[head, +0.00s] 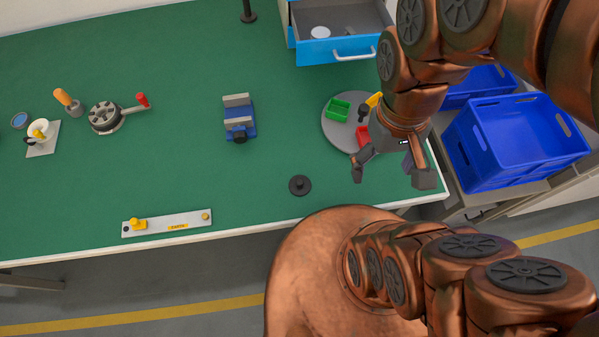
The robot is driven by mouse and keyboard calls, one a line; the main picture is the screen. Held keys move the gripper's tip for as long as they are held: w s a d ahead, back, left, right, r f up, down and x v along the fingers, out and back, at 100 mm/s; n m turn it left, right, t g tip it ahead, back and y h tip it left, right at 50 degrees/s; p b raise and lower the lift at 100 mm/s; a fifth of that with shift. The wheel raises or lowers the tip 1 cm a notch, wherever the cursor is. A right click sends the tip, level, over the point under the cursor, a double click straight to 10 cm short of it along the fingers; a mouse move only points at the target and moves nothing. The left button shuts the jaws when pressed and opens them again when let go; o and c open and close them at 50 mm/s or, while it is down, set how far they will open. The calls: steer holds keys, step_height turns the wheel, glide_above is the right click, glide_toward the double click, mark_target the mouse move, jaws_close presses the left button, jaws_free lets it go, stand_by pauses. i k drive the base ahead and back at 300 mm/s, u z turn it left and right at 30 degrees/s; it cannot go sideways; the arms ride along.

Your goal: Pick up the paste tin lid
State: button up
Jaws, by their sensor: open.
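A dark round disc with a small raised knob (300,185), which looks like the paste tin lid, lies flat on the green bench top near its front edge. Nothing covers it. A small round tin with a blue inside (19,121) sits at the far left of the bench. My gripper (392,176) is open, its fingers spread, to the right of the lid and apart from it. It hangs over the right front part of the bench and partly hides the round grey tray (335,128). I see nothing between the fingers.
The tray holds a green bin (339,109) and a red bin (362,136). A blue vise (239,119) stands mid-bench. An open drawer (340,50) holds a white disc (320,33). A metal bar (167,223) lies front left. Blue crates (525,165) stand right. Bench around the lid is clear.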

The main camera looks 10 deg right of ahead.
mark_target(300, 185)
steer(key=u, duration=0.4)
steer(key=k, duration=1.05)
steer(key=u, duration=1.45)
